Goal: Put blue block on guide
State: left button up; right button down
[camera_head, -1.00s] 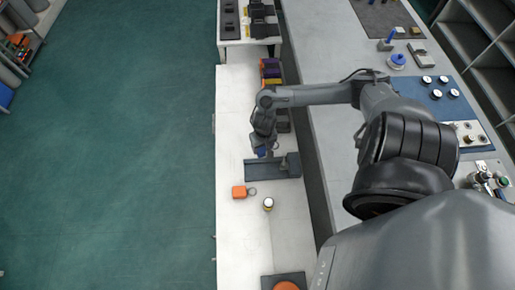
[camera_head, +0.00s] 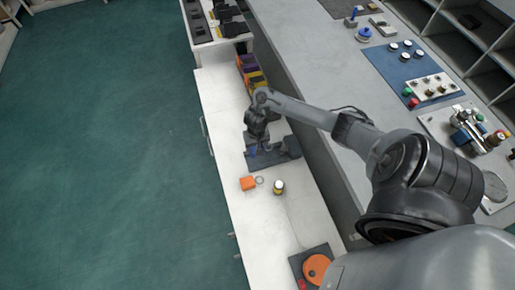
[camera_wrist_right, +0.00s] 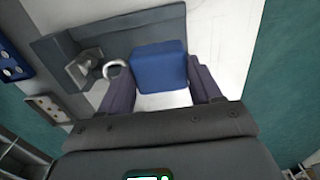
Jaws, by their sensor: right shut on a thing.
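The blue block (camera_wrist_right: 160,66) is between the two fingers of my right gripper (camera_wrist_right: 162,88) in the right wrist view, and the fingers are shut on it. In the head view my right gripper (camera_head: 256,148) points down over the left part of the guide, with the blue block (camera_head: 253,152) just showing at its tip. The guide (camera_head: 270,159) is a dark grey plate on the white bench, with a raised piece at its right end. The guide (camera_wrist_right: 135,30) also shows beyond the block in the wrist view. I cannot tell whether block and guide touch. My left gripper is out of view.
An orange block (camera_head: 248,183) and a small yellow-and-white cylinder (camera_head: 278,187) stand on the bench in front of the guide. Coloured bins (camera_head: 252,75) stand behind. A grey counter (camera_head: 300,60) runs along the right. An orange disc (camera_head: 316,268) lies nearest.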

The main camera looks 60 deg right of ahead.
notch_tip(320, 180, down, 3)
jog(key=shift+d+r+b, duration=0.1)
jog(key=shift+b, duration=0.5)
jog(key=shift+w+f+b, duration=0.1)
jog(key=shift+f+b, duration=1.3)
jog(key=shift+f, duration=1.1)
jog(key=c, duration=0.6)
grip_release()
jog(key=shift+f, duration=0.2)
jog(key=o, duration=0.4)
